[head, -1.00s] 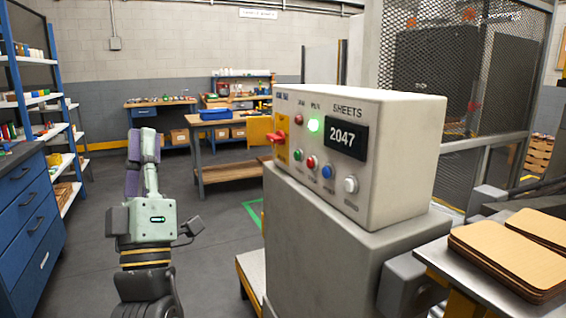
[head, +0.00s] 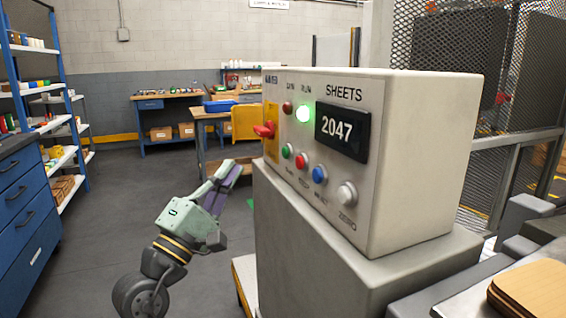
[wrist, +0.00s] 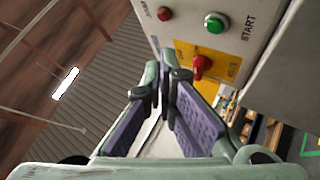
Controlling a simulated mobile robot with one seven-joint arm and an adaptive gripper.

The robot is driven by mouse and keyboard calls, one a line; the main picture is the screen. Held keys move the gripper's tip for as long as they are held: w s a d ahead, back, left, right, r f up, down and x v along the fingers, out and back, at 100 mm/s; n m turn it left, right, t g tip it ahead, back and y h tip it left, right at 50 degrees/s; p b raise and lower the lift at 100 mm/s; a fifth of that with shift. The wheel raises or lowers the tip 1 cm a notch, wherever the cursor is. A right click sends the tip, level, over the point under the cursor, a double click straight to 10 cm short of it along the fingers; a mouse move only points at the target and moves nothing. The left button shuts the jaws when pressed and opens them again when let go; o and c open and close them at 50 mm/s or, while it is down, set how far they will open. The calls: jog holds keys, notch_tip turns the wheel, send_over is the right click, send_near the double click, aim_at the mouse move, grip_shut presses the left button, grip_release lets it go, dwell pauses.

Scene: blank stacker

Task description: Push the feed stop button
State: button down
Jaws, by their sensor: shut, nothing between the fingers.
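The control box (head: 420,150) stands on a grey pedestal. Its lower row holds a green button (head: 287,151), a red button (head: 302,161) with a small label that is hard to read, a blue button (head: 319,174) and a white button (head: 347,194). The red one appears to be the feed stop button. My gripper (head: 232,168) is shut and empty, left of the box and apart from it. In the wrist view my gripper (wrist: 167,82) is near the panel's red switch (wrist: 200,66); the green START button (wrist: 214,22) shows, but the red button does not.
The red switch (head: 264,130) juts out from a yellow plate at the panel's left edge. The RUN lamp (head: 303,113) glows green; the display (head: 342,129) reads 2047. Brown sheets (head: 528,290) lie at lower right.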

aim_at(300, 163)
jog(key=shift+w+d+f+g, duration=0.2)
jog(key=shift+d+f+g, duration=0.1)
jog(key=shift+g, duration=0.1)
jog(key=shift+r, duration=0.1)
jog(key=w+d+p, duration=0.2)
jog(key=d, duration=0.6)
jog(key=shift+w+d, duration=0.15)
jog(key=shift+w, duration=0.25)
jog(key=shift+d, duration=0.15)
dwell(1.1)
jog(key=shift+w+d+p, duration=0.15)
jog(key=shift+d+p, duration=0.1)
jog(key=shift+p, duration=0.05)
jog(key=shift+w+d, duration=0.15)
jog(key=shift+d, duration=0.4)
dwell(0.8)
jog(key=shift+a, duration=0.1)
jog(key=shift+s+a, duration=0.35)
jog(key=shift+a, duration=0.45)
